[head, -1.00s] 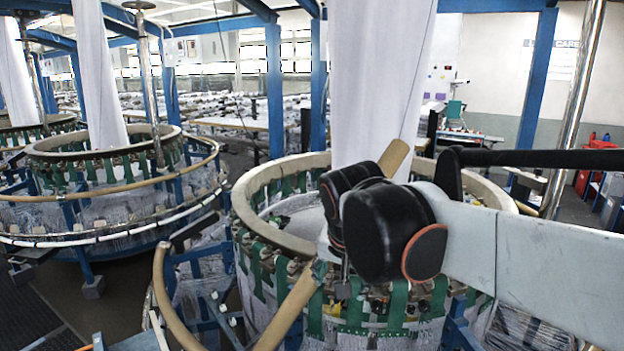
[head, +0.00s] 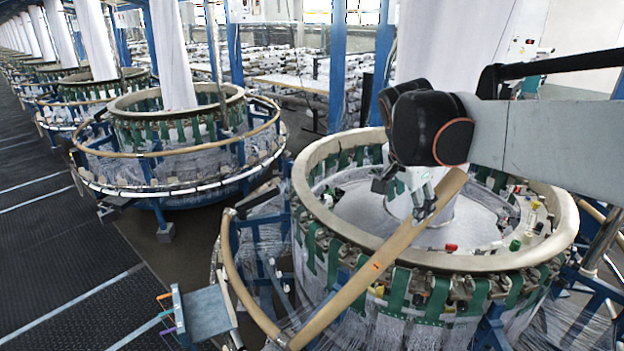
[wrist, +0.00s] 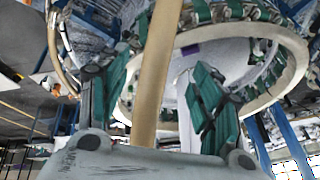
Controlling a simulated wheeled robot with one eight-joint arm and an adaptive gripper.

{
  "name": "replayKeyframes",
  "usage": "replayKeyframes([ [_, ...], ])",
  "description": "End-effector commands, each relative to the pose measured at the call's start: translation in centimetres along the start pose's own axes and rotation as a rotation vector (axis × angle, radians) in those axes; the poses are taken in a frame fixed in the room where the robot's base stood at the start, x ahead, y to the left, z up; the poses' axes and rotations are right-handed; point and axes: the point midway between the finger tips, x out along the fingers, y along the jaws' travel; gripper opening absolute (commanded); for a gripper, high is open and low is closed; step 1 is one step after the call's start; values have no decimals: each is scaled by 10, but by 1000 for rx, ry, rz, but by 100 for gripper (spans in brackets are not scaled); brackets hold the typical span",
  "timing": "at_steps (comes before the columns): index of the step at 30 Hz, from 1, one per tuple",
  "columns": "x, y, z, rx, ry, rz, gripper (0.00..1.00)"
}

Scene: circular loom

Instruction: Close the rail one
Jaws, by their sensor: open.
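The tan wooden rail (head: 340,302) of the near circular loom (head: 330,150) stands slanted up, out of line with the loom's curved outer rail (head: 240,280). Its lower end meets that outer rail at the bottom of the head view, and it carries a small orange mark. My gripper (head: 424,203) is open near the rail's upper end. In the wrist view the rail (wrist: 155,70) runs upright between the two spread green-and-grey fingers of my gripper (wrist: 160,75). I cannot tell whether either finger touches it. My arm hides part of the loom.
A second circular loom (head: 180,120) stands at the left, with several more in a row behind it. A small grey-blue platform (head: 205,312) is at the bottom left. Dark floor (head: 60,260) lies open at the far left. Blue posts (head: 336,75) stand behind.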

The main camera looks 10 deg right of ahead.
Motion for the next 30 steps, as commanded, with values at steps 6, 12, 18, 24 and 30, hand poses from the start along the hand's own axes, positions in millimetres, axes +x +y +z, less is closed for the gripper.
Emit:
replayKeyframes([
  [6, 35, -1, -1, 0, 0, 0, 59],
  [12, 71, -1, -1, -1, 0, 0, 59],
  [18, 104, 0, -1, -1, 0, 0, 59],
  [24, 123, -1, 0, -1, 0, 0, 59],
  [30, 129, 0, 0, -2, 0, -1, 59],
])
